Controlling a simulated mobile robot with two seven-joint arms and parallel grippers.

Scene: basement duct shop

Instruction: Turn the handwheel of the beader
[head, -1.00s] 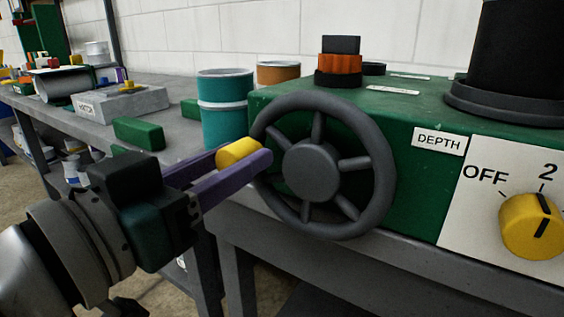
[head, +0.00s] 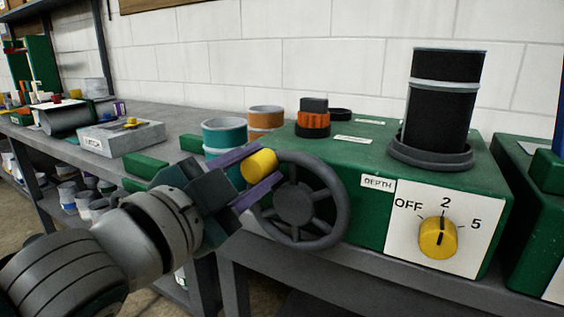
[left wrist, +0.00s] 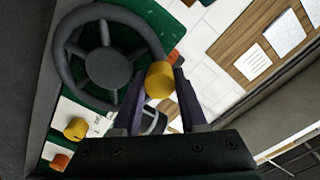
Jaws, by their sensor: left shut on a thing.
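The beader is a green box (head: 468,200) with a dark grey spoked handwheel (head: 299,202) on its front left, beside a DEPTH label. A yellow knob (head: 259,163) stands out from the wheel at its upper left. My left gripper (head: 264,170) is shut on this knob, one purple finger above it and one below. In the left wrist view the yellow knob (left wrist: 159,80) sits between the purple fingers, at the right side of the wheel (left wrist: 108,68) there. The fingers and knob hide part of the rim in the head view. My right gripper is out of view.
A yellow dial (head: 437,238) marked OFF, 2, 5 is on the front panel, its line towards 2. A black cylinder (head: 441,105) stands on top. Teal (head: 224,133) and orange (head: 266,118) cans stand behind the wheel. Green blocks (head: 146,163) lie on the bench to the left.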

